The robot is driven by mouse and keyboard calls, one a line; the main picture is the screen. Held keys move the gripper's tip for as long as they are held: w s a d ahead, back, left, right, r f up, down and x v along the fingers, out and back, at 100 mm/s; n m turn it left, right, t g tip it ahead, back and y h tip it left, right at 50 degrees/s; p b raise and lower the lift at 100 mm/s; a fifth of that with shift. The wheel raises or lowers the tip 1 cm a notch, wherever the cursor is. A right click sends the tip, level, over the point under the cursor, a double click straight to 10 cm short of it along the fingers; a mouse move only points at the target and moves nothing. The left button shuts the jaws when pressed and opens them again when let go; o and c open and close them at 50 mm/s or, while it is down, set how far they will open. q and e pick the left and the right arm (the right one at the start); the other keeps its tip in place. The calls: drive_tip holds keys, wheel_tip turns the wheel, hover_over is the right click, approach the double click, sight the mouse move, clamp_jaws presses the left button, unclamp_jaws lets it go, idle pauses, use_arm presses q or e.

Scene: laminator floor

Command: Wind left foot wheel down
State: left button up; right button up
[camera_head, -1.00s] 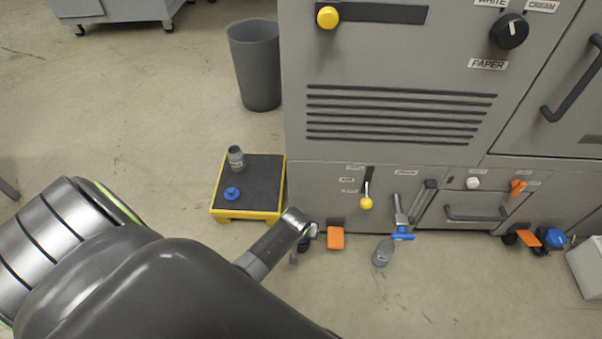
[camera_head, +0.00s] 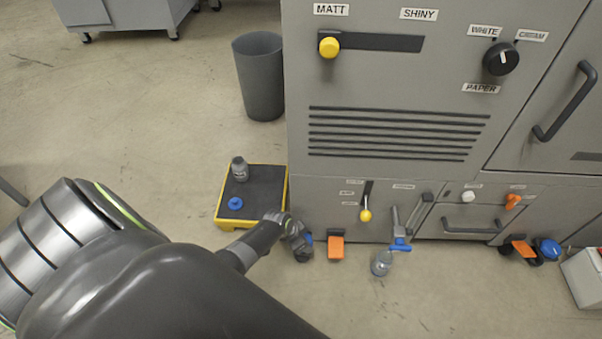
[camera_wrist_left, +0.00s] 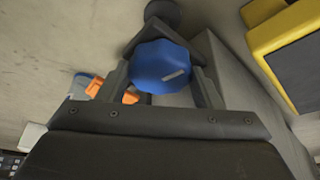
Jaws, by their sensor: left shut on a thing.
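The left foot wheel, a blue faceted knob with a grey mark on its face, shows in the left wrist view (camera_wrist_left: 162,67). My left gripper (camera_wrist_left: 164,75) is shut on it, one finger on each side. In the head view my left gripper (camera_head: 300,240) is low at the machine's left bottom corner, and only a sliver of the blue wheel (camera_head: 308,238) shows beside it. The rest of the wheel is hidden by the gripper there. My right gripper is not in view.
The grey machine (camera_head: 400,110) stands to the right. An orange pedal (camera_head: 336,248) is just right of my left gripper. A yellow-edged platform (camera_head: 252,214) bears a bottle (camera_head: 239,168) and a blue cap (camera_head: 235,203). A grey bin (camera_head: 259,76) stands behind.

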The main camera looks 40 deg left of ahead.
use_arm(q)
drive_tip(key=shift+m, duration=0.4)
drive_tip(key=o, duration=1)
drive_tip(key=shift+w+n, duration=0.1)
drive_tip(key=shift+n, duration=0.2)
